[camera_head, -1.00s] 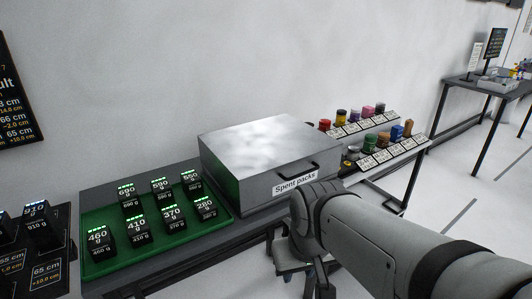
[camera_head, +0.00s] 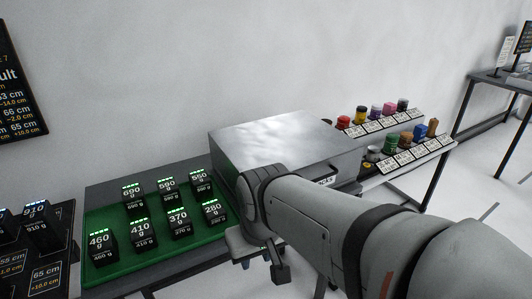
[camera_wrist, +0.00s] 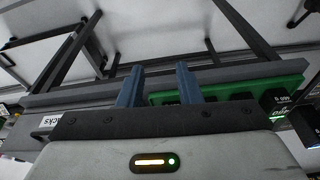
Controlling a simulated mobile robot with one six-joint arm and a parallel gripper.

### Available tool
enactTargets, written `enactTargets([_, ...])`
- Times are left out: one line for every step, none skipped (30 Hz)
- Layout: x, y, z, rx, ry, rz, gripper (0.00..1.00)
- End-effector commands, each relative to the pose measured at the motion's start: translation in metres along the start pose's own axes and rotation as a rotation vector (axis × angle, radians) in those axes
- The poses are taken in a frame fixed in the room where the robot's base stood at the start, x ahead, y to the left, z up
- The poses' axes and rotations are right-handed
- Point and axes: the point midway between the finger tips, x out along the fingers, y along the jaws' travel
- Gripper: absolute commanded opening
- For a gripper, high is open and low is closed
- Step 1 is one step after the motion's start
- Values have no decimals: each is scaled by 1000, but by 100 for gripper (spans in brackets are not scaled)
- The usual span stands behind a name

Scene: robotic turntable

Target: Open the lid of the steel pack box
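The steel pack box (camera_head: 290,138) stands on the bench in the middle of the head view, its lid flat and shut. My arm crosses in front of it and hides most of its front face and label; only a bit of the dark handle (camera_head: 345,170) shows. Part of the label (camera_wrist: 50,121) shows at the left of the wrist view. My gripper (camera_wrist: 158,78) has two blue fingers apart with nothing between them. In the head view it hangs below the arm, in front of the bench, apart from the handle, and is partly hidden.
A green tray (camera_head: 105,268) with several black weight blocks lies left of the box. A rack of coloured jars (camera_head: 390,110) stands to its right. A dark board (camera_head: 60,220) is at far left. Another table (camera_head: 500,78) stands at the far right.

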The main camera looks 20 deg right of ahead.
Motion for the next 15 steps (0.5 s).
enactTargets([3, 1, 0, 15, -7, -10, 32])
enactTargets([5, 1, 0, 30, -13, -20, 32])
enactTargets([9, -4, -1, 54, -25, -40, 32])
enactTargets([13, -7, -2, 77, -35, -61, 32])
enactTargets([17, -7, -2, 108, -47, -85, 32])
enactTargets([23, -6, -5, 160, -62, -126, 32])
enactTargets([28, -5, -7, 206, -71, -162, 32])
enactTargets([33, -3, -11, 254, -77, -201, 32])
enactTargets([40, 0, -17, 322, -81, -259, 32])
enactTargets([44, 3, -23, 376, -80, -305, 32])
enactTargets([48, 8, -29, 430, -73, -351, 32])
enactTargets([53, 14, -39, 501, -57, -413, 32])
enactTargets([56, 21, -46, 554, -40, -459, 32])
enactTargets([59, 28, -54, 606, -19, -504, 32])
enactTargets([62, 40, -65, 676, 16, -563, 32])
